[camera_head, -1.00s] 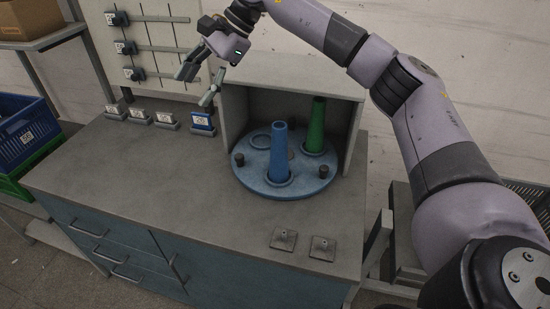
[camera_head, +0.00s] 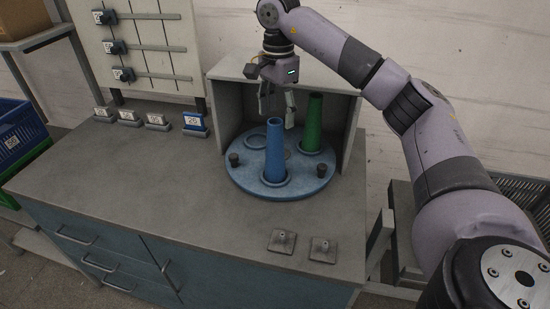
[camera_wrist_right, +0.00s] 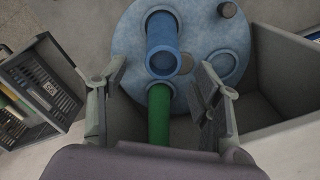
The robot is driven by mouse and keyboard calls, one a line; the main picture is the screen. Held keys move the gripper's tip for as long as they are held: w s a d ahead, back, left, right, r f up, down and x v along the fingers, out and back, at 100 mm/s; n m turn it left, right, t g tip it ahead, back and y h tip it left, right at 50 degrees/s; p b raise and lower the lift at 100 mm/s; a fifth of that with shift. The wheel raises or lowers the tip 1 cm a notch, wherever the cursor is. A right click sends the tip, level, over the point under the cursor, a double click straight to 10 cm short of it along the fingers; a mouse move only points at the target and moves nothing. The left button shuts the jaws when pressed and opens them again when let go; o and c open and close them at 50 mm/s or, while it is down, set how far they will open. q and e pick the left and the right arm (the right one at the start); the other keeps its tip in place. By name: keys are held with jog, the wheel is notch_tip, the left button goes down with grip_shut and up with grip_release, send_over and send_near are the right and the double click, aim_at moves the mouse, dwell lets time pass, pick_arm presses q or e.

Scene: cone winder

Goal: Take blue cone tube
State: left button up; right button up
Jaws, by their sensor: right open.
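The blue cone tube (camera_head: 275,151) stands upright in a ring on the round blue turntable (camera_head: 245,181), inside the open front of a grey box. A green cone tube (camera_head: 312,124) stands behind it to the right. My right gripper (camera_head: 276,116) is open and empty, fingers pointing down, above and behind the blue tube. In the right wrist view, the blue tube (camera_wrist_right: 161,42) shows ahead between and beyond the open fingers (camera_wrist_right: 160,90), with the green tube (camera_wrist_right: 159,115) nearer. No finger visibly touches either tube. My left gripper is not in view.
The grey box (camera_head: 349,139) walls the turntable at the sides and back. Dark knobs (camera_head: 233,159) stand on the turntable. Two small metal plates (camera_head: 282,241) lie at the front of the counter (camera_head: 150,190). Labelled blocks (camera_head: 195,123) line the back left.

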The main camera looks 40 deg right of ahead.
aim_at(276, 135)
jog(key=shift+f+p, duration=0.4)
jog(key=shift+f, duration=1.05)
notch_tip(276, 135, down, 4)
jog(key=shift+w+a+f+p, duration=0.1)
jog(key=shift+f+p, duration=0.1)
jog(key=shift+p, duration=0.35)
jog(key=c, duration=1.1)
jog(key=shift+c, duration=0.2)
jog(key=shift+r, duration=0.15)
